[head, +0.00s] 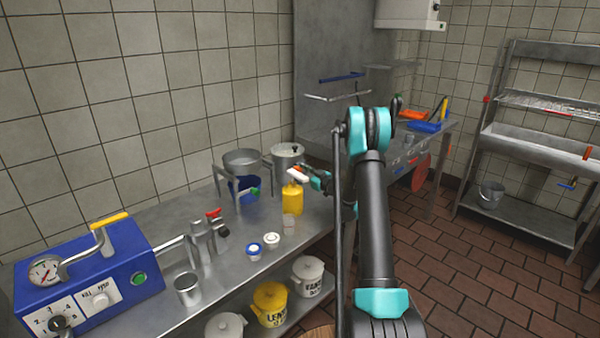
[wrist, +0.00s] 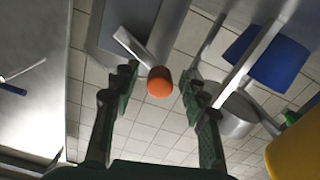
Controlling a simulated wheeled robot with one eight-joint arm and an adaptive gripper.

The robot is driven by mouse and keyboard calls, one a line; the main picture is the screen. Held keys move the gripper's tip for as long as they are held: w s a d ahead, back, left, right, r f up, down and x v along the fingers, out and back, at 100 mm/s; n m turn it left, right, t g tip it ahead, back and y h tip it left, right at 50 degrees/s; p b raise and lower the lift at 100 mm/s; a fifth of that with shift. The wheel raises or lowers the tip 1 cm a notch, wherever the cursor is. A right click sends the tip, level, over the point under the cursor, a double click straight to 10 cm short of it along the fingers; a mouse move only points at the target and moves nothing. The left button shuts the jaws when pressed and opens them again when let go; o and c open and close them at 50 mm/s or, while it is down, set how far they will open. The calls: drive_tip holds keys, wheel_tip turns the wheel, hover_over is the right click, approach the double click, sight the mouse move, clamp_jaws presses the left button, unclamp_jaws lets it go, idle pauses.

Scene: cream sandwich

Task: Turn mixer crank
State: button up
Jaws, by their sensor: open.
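A crank with a short orange knob (wrist: 160,83) on a pale flat arm (wrist: 133,45) shows in the wrist view. In the head view its small white-and-orange piece (head: 298,174) appears just above a yellow container, beside the fingers. My gripper (wrist: 158,88) is open, with one finger on each side of the knob. Gaps show between the knob and both fingers, so it is not gripped. In the head view my gripper (head: 316,179) reaches left over the counter, partly hidden by my arm. How the crank joins the mixer cannot be made out.
A yellow container (head: 292,200), a lidded steel pot (head: 288,153) and a blue bowl (head: 243,188) under a metal stand crowd the counter. A blue machine (head: 90,275) stands at the left end. The tiled floor (head: 470,275) to the right is clear.

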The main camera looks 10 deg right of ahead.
clamp_jaws()
idle(0.6)
drive_tip(key=shift+w+d+r+m, duration=0.35)
drive_tip(key=shift+d+r+m, duration=0.2)
drive_tip(key=shift+m, duration=1)
drive_tip(key=shift+w+d+r+m, duration=0.35)
drive_tip(key=shift+d+r+m, duration=0.2)
drive_tip(key=shift+m, duration=1.05)
drive_tip(key=shift+w+d+r+m, duration=0.4)
drive_tip(key=shift+r+m, duration=0.2)
drive_tip(key=shift+m, duration=0.95)
unclamp_jaws()
